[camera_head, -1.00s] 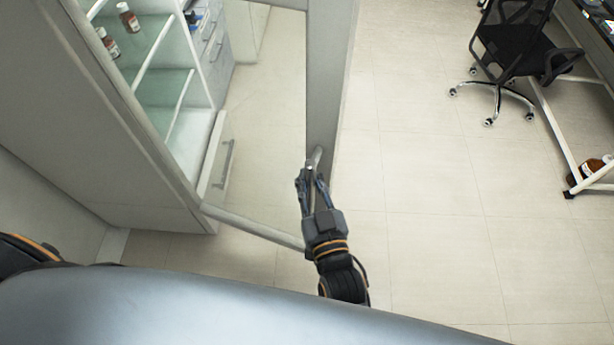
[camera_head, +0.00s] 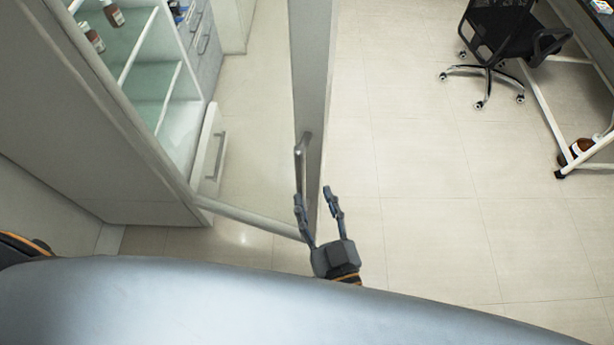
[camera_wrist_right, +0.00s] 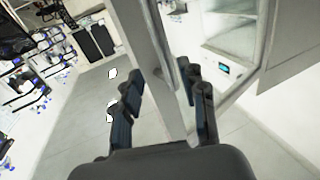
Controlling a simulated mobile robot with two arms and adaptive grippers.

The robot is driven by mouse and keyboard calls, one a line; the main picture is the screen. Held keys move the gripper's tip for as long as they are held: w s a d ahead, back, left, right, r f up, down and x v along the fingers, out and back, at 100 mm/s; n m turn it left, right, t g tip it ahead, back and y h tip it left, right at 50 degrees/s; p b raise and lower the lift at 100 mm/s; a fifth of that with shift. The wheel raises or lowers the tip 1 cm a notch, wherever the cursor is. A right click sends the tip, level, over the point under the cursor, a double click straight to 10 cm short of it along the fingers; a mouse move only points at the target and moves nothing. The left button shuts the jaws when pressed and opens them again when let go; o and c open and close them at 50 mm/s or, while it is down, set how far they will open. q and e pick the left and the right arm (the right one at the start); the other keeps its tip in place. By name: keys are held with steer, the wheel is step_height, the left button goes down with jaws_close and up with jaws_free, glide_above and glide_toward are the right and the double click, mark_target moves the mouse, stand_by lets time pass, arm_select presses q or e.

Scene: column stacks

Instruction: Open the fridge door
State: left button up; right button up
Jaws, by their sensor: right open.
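The fridge (camera_head: 150,150) stands at the left in the head view with its glass door (camera_head: 312,90) swung wide open. The door's metal handle (camera_head: 301,165) stands upright near the door's free edge. My right gripper (camera_head: 317,192) is open and empty just below the handle, its fingers pointing at the door edge. In the right wrist view the door frame and handle (camera_wrist_right: 184,80) run between the spread fingers (camera_wrist_right: 165,90), and the gripper does not grasp them. My left gripper is not in view; only a bit of my left arm shows at the left edge.
Brown bottles (camera_head: 113,13) stand on the fridge shelves. A drawer cabinet (camera_head: 200,35) is behind the door. The floor (camera_head: 420,190) between door and chair is clear.

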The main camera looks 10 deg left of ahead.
steer(key=shift+v, duration=1.8)
